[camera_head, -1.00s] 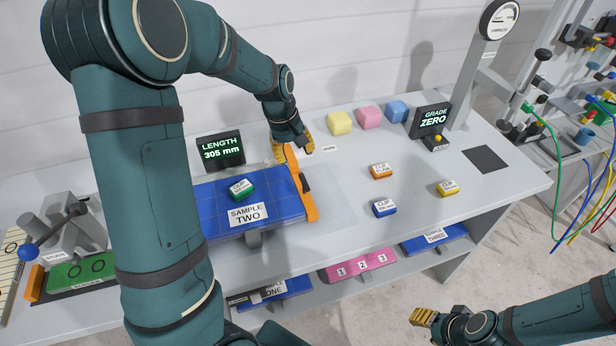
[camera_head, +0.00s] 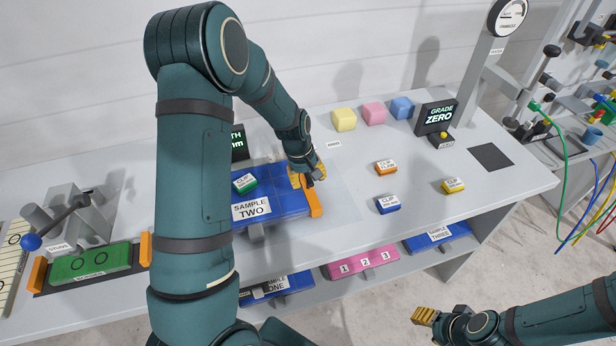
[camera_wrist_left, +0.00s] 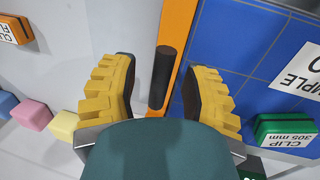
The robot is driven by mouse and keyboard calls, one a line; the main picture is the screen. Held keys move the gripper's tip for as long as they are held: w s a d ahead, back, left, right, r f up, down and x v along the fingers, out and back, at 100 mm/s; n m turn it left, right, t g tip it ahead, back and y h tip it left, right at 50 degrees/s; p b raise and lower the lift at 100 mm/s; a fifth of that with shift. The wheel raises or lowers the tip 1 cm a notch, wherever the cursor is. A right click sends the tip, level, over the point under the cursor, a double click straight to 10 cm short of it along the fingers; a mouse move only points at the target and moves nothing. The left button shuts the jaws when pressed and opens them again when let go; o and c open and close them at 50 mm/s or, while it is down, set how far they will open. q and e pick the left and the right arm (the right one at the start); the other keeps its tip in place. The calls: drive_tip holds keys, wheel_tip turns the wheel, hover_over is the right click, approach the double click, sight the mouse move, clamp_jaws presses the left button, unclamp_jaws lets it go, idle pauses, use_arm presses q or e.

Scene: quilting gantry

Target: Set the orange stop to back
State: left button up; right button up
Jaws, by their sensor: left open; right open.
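The orange stop (camera_head: 314,200) is a bar along the right edge of the blue Sample Two board (camera_head: 290,207). My left gripper (camera_head: 308,174) is over it and hides its rear part in the head view. In the left wrist view the orange stop (camera_wrist_left: 178,28) runs between my left gripper's open yellow fingers (camera_wrist_left: 160,88). Its dark round handle (camera_wrist_left: 162,78) stands between the fingers, with a visible gap on each side. My right gripper (camera_head: 424,316) is open and empty, low at the right, away from the table.
A green clip (camera_head: 244,183) lies on the blue board. Orange (camera_head: 386,167), blue (camera_head: 388,204) and yellow (camera_head: 453,186) clips lie to the right. Colored blocks (camera_head: 373,113) stand at the back. My left arm partly hides the length display (camera_head: 239,144).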

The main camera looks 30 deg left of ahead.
use_arm(q)
clamp_jaws()
drive_tip(key=w+d, duration=0.5)
drive_tip(key=w, duration=0.2)
drive_tip(key=shift+d, duration=0.4)
drive_tip(key=shift+w+d, duration=0.25)
drive_tip(key=shift+d, duration=0.05)
drive_tip(key=shift+r, duration=0.1)
unclamp_jaws()
drive_tip(key=shift+w+d, duration=0.1)
